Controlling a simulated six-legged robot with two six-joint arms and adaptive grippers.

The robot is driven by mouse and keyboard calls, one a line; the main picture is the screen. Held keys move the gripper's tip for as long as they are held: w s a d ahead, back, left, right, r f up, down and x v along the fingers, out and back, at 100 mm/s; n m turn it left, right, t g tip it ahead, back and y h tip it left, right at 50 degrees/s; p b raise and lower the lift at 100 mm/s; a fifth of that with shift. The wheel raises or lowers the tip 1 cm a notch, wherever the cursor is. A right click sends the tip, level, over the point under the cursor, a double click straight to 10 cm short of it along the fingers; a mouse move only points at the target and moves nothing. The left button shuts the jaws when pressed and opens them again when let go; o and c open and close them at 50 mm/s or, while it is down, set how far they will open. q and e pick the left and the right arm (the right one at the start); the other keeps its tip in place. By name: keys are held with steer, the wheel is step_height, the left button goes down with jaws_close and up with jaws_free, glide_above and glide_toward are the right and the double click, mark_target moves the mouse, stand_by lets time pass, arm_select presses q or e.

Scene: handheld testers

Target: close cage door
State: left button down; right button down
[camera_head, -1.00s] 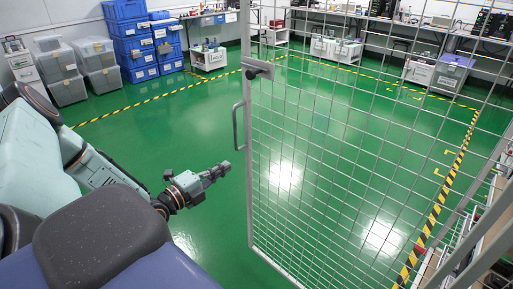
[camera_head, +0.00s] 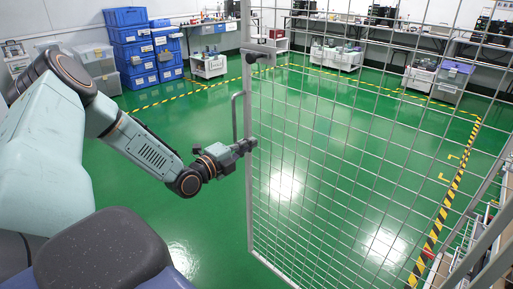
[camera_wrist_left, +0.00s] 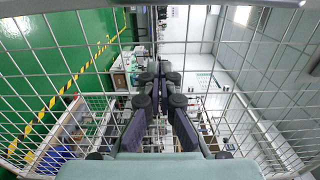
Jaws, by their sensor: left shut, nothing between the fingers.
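The cage door (camera_head: 330,165) is a light grey wire-mesh panel that stands upright and ajar over the green floor. My left gripper (camera_head: 251,145) is shut and empty. Its tip is at the door's edge post, just below the handle; I cannot tell whether it touches. In the left wrist view the shut fingers (camera_wrist_left: 160,82) point ahead, with white mesh (camera_wrist_left: 60,70) around them. My right gripper is not in view.
Stacked blue crates (camera_head: 131,45) and grey bins (camera_head: 97,65) stand at the back left. Benches with equipment (camera_head: 350,25) line the back wall. Yellow-black tape (camera_head: 447,205) marks the floor at right. Open green floor (camera_head: 130,215) lies left of the door.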

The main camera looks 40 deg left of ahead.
mark_target(264, 136)
arm_select(q)
steer(key=shift+w+d+b, duration=0.1)
steer(key=shift+w+b, duration=0.85)
steer(key=shift+w, duration=0.7)
steer(key=shift+w, duration=0.1)
